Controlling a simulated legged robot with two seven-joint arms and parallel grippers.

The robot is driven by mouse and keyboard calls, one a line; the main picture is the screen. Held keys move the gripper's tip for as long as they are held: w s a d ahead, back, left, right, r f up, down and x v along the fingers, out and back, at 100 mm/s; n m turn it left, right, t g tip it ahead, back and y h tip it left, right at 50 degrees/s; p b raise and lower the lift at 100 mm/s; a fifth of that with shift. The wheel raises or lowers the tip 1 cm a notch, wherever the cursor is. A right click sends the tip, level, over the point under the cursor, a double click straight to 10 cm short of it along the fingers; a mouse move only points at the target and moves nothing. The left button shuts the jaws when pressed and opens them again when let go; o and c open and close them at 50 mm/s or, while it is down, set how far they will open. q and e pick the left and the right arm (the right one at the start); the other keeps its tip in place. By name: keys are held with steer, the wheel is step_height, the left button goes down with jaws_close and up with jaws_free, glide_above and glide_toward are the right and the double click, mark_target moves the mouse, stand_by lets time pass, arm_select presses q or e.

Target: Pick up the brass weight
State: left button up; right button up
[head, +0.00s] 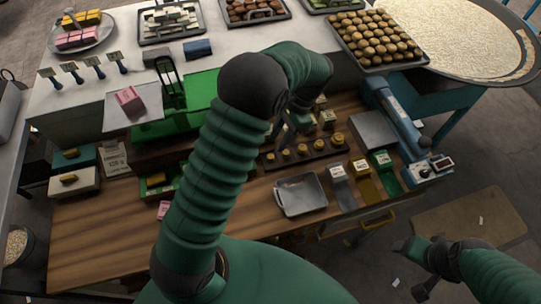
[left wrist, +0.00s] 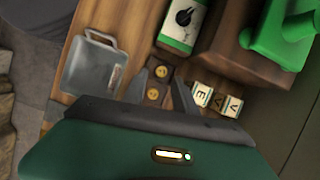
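Several small brass weights (head: 302,149) stand in a row on a dark wooden block in the middle of the bench. In the left wrist view, two of the brass weights (left wrist: 161,71) show as round gold tops on the block. My left gripper (head: 288,130) is over the far side of this row, pointing down. In the left wrist view, its two fingers (left wrist: 158,92) are apart, with the weights seen in the gap and nothing held. Whether the fingertips touch the block is unclear. My right gripper (head: 418,268) is off the bench at lower right and looks open and empty.
A metal scoop-like tray (head: 300,194) lies in front of the weights. Small labelled blocks (head: 326,120) stand just behind them. A green balance scale (head: 190,100) is to the left, with a pink block on its pan. Labelled containers (head: 360,168) stand at right.

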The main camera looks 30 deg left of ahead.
arm_select(q)
glide_above(271, 156)
steer(key=w+d, duration=0.1)
steer(key=w, duration=0.1)
step_height(271, 156, down, 4)
steer(key=shift+f, duration=0.25)
steer(key=p+x, duration=0.2)
steer(key=x, duration=0.2)
steer(key=shift+s, duration=0.1)
steer(key=shift+s+f, duration=0.2)
steer(key=shift+s, duration=0.05)
steer(key=shift+w+f, duration=0.15)
steer(key=shift+w, duration=0.1)
steer(key=c, duration=0.4)
steer(key=shift+c, duration=1.4)
jaws_close()
arm_select(e)
steer(key=shift+w+r, duration=0.65)
steer(key=shift+r, duration=0.15)
arm_select(q)
steer(key=shift+s, duration=0.1)
